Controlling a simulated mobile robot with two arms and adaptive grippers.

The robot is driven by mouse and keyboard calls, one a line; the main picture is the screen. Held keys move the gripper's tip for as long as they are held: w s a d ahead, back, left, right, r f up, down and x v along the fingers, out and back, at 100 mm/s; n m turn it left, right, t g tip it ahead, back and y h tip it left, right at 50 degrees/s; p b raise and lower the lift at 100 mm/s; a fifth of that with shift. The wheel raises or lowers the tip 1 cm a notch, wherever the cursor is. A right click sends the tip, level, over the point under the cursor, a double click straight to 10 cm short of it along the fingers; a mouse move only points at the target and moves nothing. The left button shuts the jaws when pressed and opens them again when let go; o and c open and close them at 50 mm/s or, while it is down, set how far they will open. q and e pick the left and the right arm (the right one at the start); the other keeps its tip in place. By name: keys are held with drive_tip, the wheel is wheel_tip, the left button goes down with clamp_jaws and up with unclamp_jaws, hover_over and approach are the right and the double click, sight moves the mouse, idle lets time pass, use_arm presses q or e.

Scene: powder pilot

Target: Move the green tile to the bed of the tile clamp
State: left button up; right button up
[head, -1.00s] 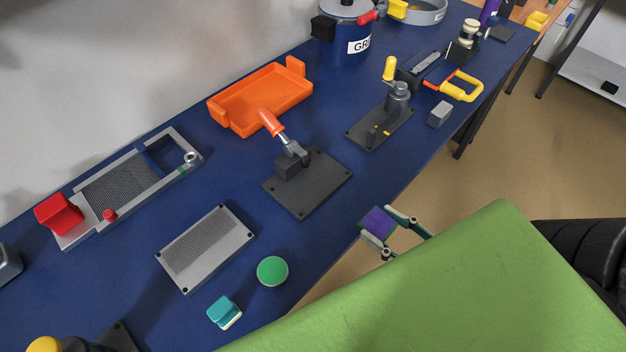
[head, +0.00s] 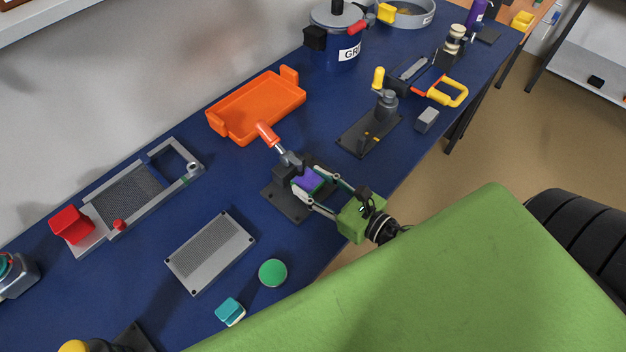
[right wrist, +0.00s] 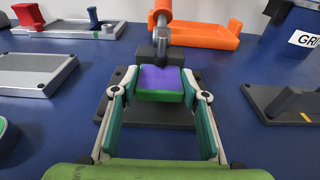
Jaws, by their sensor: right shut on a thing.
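The green tile (head: 305,180) has a purple top face and green sides. It also shows in the right wrist view (right wrist: 161,84). My right gripper (head: 309,186) is shut on it, one finger on each side. The tile is over the dark base plate of the tile clamp (head: 284,204), right in front of the clamp's dark block. The clamp's orange handle (head: 267,134) tilts up and back. In the right wrist view, the plate (right wrist: 150,115) shows under and in front of the tile. I cannot tell whether the tile touches the bed. My left gripper is out of view.
An orange tray (head: 256,106) lies behind the clamp. A grey perforated plate (head: 210,254) is to the left, with a green disc (head: 273,273) and a teal block (head: 230,311) in front. A dark base with a yellow-handled post (head: 368,134) stands to the right.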

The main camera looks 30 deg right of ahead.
drive_tip(key=shift+w+f, duration=0.15)
drive_tip(key=shift+f, duration=0.2)
drive_tip(key=shift+f+b, duration=0.6)
drive_tip(key=shift+b, duration=0.1)
drive_tip(key=o, duration=1.3)
drive_tip(key=shift+r, duration=0.1)
